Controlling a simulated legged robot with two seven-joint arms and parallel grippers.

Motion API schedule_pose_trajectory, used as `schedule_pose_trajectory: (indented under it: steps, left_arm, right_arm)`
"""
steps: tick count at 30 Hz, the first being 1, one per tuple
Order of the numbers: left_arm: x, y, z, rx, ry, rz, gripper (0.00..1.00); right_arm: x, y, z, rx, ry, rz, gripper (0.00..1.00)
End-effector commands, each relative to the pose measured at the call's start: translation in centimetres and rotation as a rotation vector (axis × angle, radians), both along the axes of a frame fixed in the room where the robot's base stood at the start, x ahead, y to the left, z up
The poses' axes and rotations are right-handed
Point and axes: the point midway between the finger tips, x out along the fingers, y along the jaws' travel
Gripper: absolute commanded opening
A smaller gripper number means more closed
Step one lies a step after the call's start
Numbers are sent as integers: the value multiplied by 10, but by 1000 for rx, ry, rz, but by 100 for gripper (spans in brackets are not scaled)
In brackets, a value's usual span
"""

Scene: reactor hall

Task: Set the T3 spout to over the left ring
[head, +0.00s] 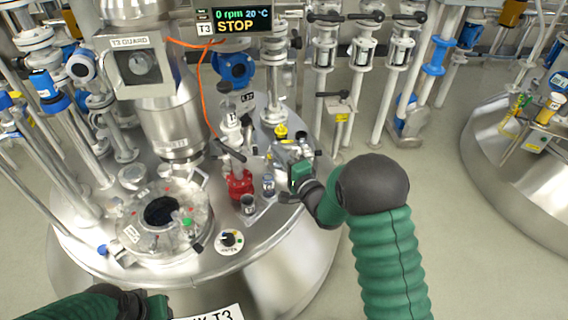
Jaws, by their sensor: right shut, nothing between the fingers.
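The T3 vessel's steel lid (215,255) fills the left and middle. A red valve body (240,184) stands on it, with a black lever above; the spout cannot be told clearly from the fittings here. Two small cups or rings stand on a plate just right of it: the left ring (248,205) in front and a bluish one (268,185) behind. My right gripper (280,153) is shut and empty, above the lid's right side, right of the red valve. My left gripper (155,307) is at the bottom edge; its fingers do not show.
A display (241,20) reads 0 rpm, 20 °C, STOP. A round glass port (160,212) and a black knob (229,239) are on the lid. Upright pipes with valves (362,50) line the back.

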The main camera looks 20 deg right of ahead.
Motion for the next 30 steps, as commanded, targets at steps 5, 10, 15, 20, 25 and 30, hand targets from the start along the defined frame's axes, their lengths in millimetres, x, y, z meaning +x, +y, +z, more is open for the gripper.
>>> schedule_pose_trajectory:
  steps: [5, 10, 15, 20, 25, 30]
  left_arm:
    - [0, 0, -22, 0, 0, -1, 36]
    - [0, 0, -37, 0, 0, -1, 36]
    - [0, 0, -43, 0, 0, -1, 36]
    - [0, 0, -42, 0, 0, -1, 36]
    - [0, 0, -42, 0, 0, -1, 36]
    - [0, 0, -42, 0, 0, -1, 36]
  right_arm:
    - [39, 9, -5, -1, -3, 1, 0]
    - [36, 31, -4, -1, -1, 3, 0]
    - [28, 43, -2, -1, -1, 0, 0]
    - [27, 44, 0, -1, 0, -2, 0]
    - [27, 44, 0, -1, 0, -2, 0]
    - [28, 53, 0, -2, 0, 0, 0]
